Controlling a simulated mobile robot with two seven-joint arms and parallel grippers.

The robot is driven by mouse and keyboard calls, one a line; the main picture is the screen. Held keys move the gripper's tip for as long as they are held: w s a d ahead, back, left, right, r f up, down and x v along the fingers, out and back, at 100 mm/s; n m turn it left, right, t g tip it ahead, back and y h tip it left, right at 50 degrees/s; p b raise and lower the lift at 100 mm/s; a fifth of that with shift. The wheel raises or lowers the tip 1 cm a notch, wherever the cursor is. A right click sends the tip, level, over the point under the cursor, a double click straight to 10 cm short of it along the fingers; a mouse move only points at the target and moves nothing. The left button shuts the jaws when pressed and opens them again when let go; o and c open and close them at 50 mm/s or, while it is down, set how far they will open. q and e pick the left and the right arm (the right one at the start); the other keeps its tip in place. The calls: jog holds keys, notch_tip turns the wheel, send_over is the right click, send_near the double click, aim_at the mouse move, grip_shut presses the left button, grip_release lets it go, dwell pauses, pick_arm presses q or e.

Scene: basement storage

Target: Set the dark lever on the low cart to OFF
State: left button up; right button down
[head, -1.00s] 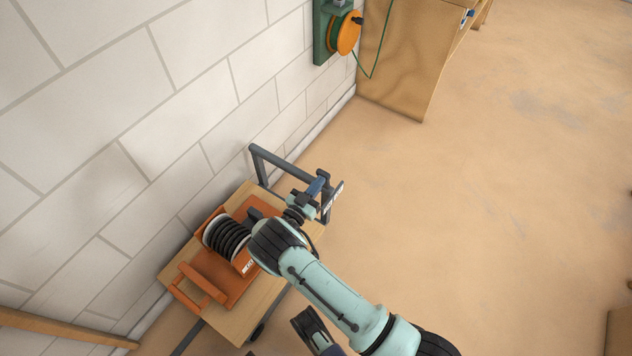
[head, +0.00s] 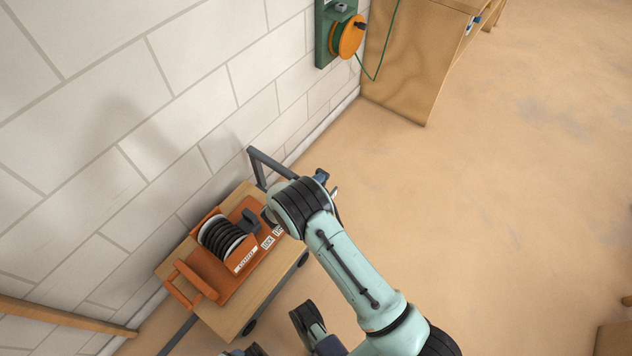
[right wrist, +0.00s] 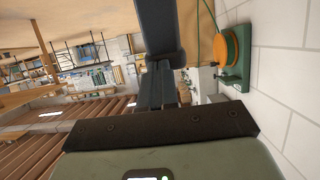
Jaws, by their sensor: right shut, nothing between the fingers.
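The low cart (head: 254,312) stands against the block wall, with a wooden top and a grey push handle. An orange unit (head: 222,288) with a ribbed black-and-white spool (head: 222,236) sits on it. The dark lever (head: 250,218) is a dark grey piece beside the spool, near small white labels; its exact setting is too small to tell. My right wrist hangs just right of the lever and hides part of the cart's handle end. In the right wrist view my right gripper (right wrist: 160,88) is shut and empty.
A green wall bracket with an orange reel (head: 349,36) and green cable hangs on the wall above. A wooden cabinet (head: 408,62) stands at the back. A wooden bar (head: 62,322) lies at lower left.

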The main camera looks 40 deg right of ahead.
jog(key=shift+w+d+r+y, duration=0.15)
jog(key=shift+d+y, duration=0.15)
jog(key=shift+d, duration=0.4)
pick_arm(q)
jog(key=shift+s+d+r, duration=0.1)
jog(key=shift+s, duration=0.15)
pick_arm(e)
jog(key=shift+w+d, duration=0.1)
jog(key=shift+d, duration=0.15)
pick_arm(q)
jog(key=shift+r, duration=0.1)
pick_arm(e)
jog(key=shift+r, duration=0.15)
jog(key=shift+d+r+p, duration=0.1)
jog(key=shift+r+p, duration=0.35)
jog(key=shift+r, duration=0.25)
pick_arm(q)
jog(key=s+d+r+g+p, duration=0.1)
jog(key=s+d+r+p, duration=0.1)
jog(key=s+r, duration=0.1)
jog(key=shift+s+r+g+h, duration=0.35)
jog(key=shift+s+g+h, duration=0.05)
jog(key=shift+s, duration=0.4)
pick_arm(e)
jog(key=v, duration=1.3)
jog(key=shift+a, duration=0.25)
